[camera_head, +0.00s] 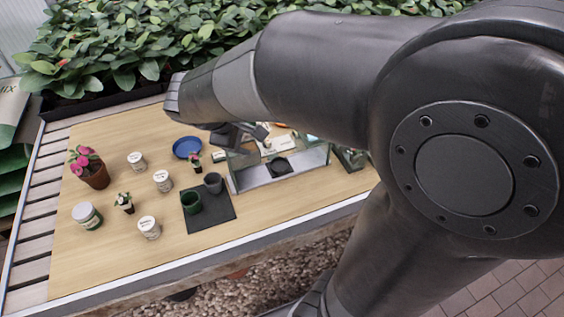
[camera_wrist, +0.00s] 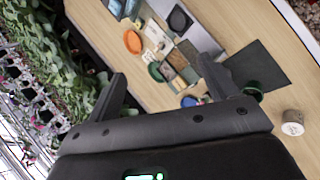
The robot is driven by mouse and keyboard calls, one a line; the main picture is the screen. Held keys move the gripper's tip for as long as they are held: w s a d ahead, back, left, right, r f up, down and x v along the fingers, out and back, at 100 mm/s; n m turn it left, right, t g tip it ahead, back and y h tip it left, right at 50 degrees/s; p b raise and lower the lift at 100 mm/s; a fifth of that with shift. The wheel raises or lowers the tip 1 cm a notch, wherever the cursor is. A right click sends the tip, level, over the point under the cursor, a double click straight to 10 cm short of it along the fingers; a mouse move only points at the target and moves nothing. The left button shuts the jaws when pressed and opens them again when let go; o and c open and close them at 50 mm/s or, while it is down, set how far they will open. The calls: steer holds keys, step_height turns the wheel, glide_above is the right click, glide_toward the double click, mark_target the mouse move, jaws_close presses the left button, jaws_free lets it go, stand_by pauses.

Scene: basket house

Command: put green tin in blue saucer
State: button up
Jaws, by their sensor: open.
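The blue saucer (camera_head: 187,147) lies on the wooden table near its back edge; in the wrist view a small part of it (camera_wrist: 190,101) shows low between my fingers. A dark green cup-like container (camera_head: 191,202) stands on a dark mat; it also shows beside the right finger in the wrist view (camera_wrist: 252,90). A round green thing (camera_wrist: 155,72) lies between the fingers in the wrist view. I cannot tell which green thing is the tin. My gripper (camera_wrist: 165,85) is open and empty above the table, partly hidden by my arm in the head view.
Several white jars, a pink-flowered pot (camera_head: 94,172) and a small plant stand at left. An orange dish (camera_wrist: 133,42) lies farther off. Leafy plants border the back.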

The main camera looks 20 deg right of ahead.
steer(key=s+d+r+m+y, duration=0.1)
steer(key=s+r+m+y, duration=0.1)
steer(key=s, duration=0.5)
steer(key=s+d+r+m+t+y, duration=0.1)
steer(key=s+r+m+y, duration=0.1)
steer(key=s+m, duration=0.5)
steer(key=shift+s+d+r+m+y, duration=0.15)
steer(key=shift+s+m+y, duration=0.15)
steer(key=shift+s+y, duration=0.55)
steer(key=shift+o, duration=0.4)
steer(key=shift+s+r, duration=0.1)
steer(key=shift+s, duration=0.1)
